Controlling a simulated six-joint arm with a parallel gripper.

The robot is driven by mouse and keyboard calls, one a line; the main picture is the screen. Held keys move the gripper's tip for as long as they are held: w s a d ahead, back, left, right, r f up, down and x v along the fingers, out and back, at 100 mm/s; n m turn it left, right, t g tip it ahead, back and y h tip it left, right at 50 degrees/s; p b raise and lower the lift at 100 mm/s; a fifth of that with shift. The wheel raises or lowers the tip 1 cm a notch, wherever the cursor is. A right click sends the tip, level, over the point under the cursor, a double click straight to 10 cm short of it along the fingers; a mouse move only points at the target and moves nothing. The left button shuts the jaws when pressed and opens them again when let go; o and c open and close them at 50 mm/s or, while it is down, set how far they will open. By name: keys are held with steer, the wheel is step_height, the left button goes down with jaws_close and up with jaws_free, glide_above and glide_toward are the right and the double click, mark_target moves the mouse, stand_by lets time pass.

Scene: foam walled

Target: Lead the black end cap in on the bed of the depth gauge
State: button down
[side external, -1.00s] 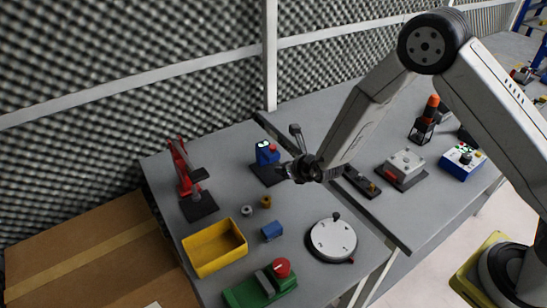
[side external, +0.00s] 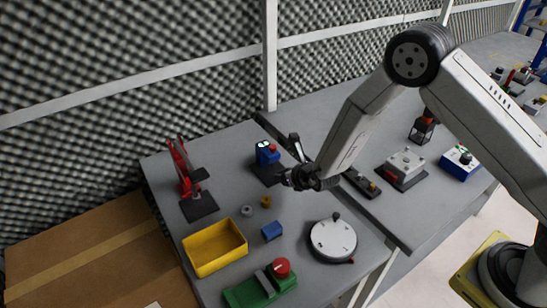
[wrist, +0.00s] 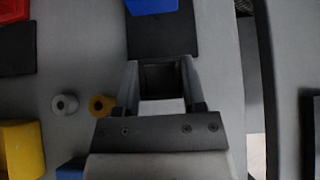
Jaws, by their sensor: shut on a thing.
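My gripper (wrist: 160,72) is shut on a dark, square-looking piece between its fingers, the black end cap (wrist: 158,80). In the side view my gripper (side external: 288,179) is above the table, close to a blue unit with a red top (side external: 266,153), which looks like the depth gauge. The gauge's flat dark bed (side external: 268,174) lies in front of the blue body. In the wrist view the blue body (wrist: 152,6) is at the top edge and the bed (wrist: 162,38) lies beyond the fingertips. The cap is hard to make out in the side view, and its height over the bed is unclear.
A red press (side external: 184,168) stands at the left. A grey ring (side external: 247,210), a brass ring (side external: 266,201), a blue block (side external: 272,231) and a yellow bin (side external: 214,247) are in front. A round white disc (side external: 333,239) and a green box with a red button (side external: 260,288) are nearer.

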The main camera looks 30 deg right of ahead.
steer(key=shift+s+f+x, duration=0.1)
steer(key=shift+f+x, duration=0.05)
steer(key=shift+x, duration=0.6)
steer(key=shift+s+f+x, duration=0.1)
steer(key=shift+f+x, duration=0.05)
steer(key=shift+x, duration=0.6)
steer(key=shift+w, duration=2.35)
steer(key=shift+c, duration=0.4)
jaws_free()
steer(key=shift+v, duration=3.9)
